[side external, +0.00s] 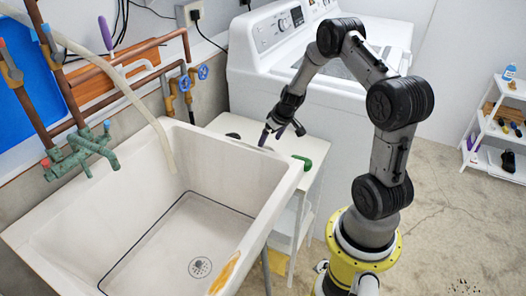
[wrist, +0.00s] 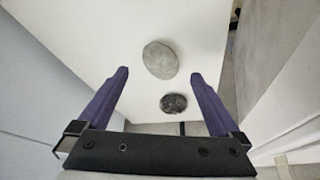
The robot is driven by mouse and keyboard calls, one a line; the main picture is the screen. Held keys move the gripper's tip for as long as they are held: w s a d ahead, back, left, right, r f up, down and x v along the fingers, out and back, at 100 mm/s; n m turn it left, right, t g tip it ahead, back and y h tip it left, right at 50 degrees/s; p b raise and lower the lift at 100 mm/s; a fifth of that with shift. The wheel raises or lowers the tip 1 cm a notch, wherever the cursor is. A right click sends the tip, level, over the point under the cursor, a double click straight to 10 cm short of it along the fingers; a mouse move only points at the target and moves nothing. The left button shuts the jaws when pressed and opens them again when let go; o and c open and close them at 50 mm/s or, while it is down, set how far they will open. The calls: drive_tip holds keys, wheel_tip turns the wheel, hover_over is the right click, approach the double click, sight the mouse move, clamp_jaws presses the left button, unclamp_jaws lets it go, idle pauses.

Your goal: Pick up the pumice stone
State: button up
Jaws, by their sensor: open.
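A grey oval stone (wrist: 160,59), which looks like the pumice stone, lies on a white shelf top (wrist: 95,30) in the wrist view. A smaller dark, mottled round piece (wrist: 173,103) lies nearer my gripper's base. My gripper (wrist: 160,74) is open and empty, with its purple fingers on either side of the view. The grey stone shows between and just beyond the fingertips. In the side view my gripper (side external: 281,134) hangs over the white stand between sink and washer. A dark round item (side external: 233,135) shows there behind the sink rim; which piece it is I cannot tell.
The deep white sink (side external: 285,170) stands left of the stand, its rim hiding part of the top. A white washing machine (side external: 255,90) rises behind. A green item (side external: 302,162) sits at the stand's right edge. A shelf rack (side external: 490,125) stands far right.

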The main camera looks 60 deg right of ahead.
drive_tip(key=shift+w+x, duration=0.1)
drive_tip(key=shift+x, duration=1.3)
drive_tip(key=shift+w+x, duration=0.15)
drive_tip(key=shift+x, duration=1.25)
drive_tip(key=shift+r, duration=0.1)
drive_tip(key=c, duration=1.3)
wheel_tip(320, 180, up, 10)
drive_tip(key=shift+r, duration=0.1)
